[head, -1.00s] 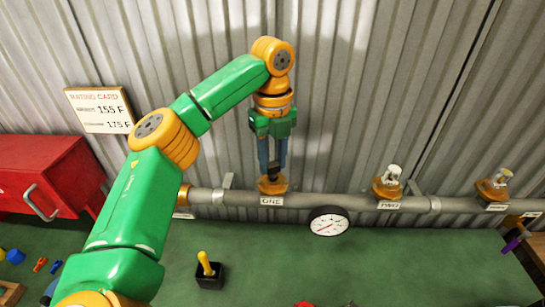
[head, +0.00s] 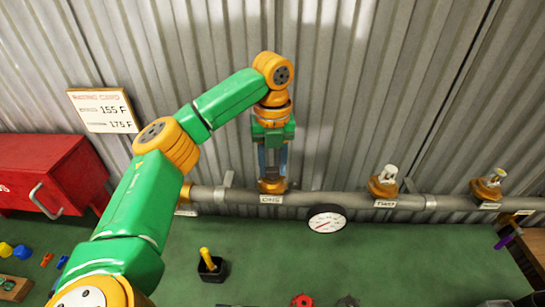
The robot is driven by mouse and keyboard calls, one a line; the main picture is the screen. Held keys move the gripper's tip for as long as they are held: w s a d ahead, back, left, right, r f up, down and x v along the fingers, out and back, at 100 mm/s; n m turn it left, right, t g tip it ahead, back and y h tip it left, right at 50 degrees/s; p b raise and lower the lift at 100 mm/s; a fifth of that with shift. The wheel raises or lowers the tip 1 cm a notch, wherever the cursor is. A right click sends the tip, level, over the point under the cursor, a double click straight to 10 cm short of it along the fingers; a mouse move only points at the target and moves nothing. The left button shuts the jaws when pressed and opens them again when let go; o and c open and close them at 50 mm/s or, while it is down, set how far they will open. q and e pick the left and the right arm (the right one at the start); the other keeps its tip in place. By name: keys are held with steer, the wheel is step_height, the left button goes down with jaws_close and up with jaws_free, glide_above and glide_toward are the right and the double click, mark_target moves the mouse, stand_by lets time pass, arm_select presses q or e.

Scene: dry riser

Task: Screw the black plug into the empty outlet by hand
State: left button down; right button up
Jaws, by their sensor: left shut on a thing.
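My left gripper (head: 272,168) points straight down above the brass outlet marked ONE (head: 271,187) on the grey pipe. Its blue-grey fingers are shut on the black plug (head: 272,173), which shows only as a small dark patch between the fingertips. The plug sits at the outlet's mouth; how deep it is in the thread cannot be told. The outlets marked TWO (head: 383,187) and at the far right (head: 487,189) each carry a pale fitting. My right gripper is not in view.
The pipe (head: 340,201) runs along the corrugated wall with a round gauge (head: 327,218) below it. A black holder with a yellow handle (head: 211,268) stands on the green bench. A red box (head: 50,178) and rating card (head: 101,110) are at left. Mid-bench is largely clear.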

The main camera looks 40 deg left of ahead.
arm_select(q)
steer(key=shift+m, duration=0.7)
